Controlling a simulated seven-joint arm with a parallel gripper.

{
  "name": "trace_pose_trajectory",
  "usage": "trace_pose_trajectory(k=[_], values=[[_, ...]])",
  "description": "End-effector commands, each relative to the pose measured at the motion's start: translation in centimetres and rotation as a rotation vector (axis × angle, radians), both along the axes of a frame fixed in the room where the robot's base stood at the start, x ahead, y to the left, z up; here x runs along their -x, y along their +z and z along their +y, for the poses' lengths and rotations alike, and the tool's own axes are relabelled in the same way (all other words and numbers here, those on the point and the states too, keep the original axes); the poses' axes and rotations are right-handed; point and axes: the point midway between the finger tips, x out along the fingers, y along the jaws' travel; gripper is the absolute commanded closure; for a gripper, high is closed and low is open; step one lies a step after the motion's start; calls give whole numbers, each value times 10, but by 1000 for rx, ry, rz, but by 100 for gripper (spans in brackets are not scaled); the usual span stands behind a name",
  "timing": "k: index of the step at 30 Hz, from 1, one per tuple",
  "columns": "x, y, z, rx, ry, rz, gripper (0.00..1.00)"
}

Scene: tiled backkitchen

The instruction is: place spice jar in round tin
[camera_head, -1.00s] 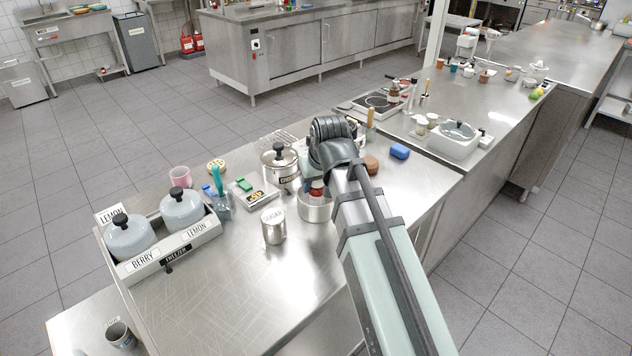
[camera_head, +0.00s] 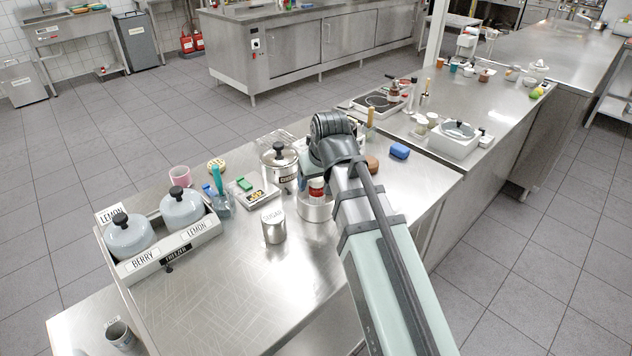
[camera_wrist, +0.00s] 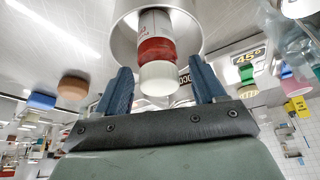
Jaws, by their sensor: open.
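The spice jar (camera_head: 317,190), with a red band and pale label, stands inside the round tin (camera_head: 315,212), a shiny metal pot on the steel counter. In the wrist view the jar (camera_wrist: 155,45) shows its white end towards me, and the tin's wall (camera_wrist: 188,22) surrounds its far part. My gripper (camera_wrist: 162,80) is open, with one blue finger on each side of the jar's white end and a visible gap to both. Whether the jar leans slightly is hard to tell.
A labelled metal canister (camera_head: 273,226) stands left of the tin, and a lidded pot (camera_head: 280,165) stands behind it. A brown round object (camera_head: 371,164) and a blue block (camera_head: 399,151) lie to the right. The counter in front is clear.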

Motion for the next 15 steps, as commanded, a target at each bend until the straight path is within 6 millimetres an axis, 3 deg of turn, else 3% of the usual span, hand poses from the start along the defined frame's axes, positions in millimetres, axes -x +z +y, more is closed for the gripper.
trace_pose_trajectory(k=[15], values=[[25,66,-10,-1,0,-2,31]])
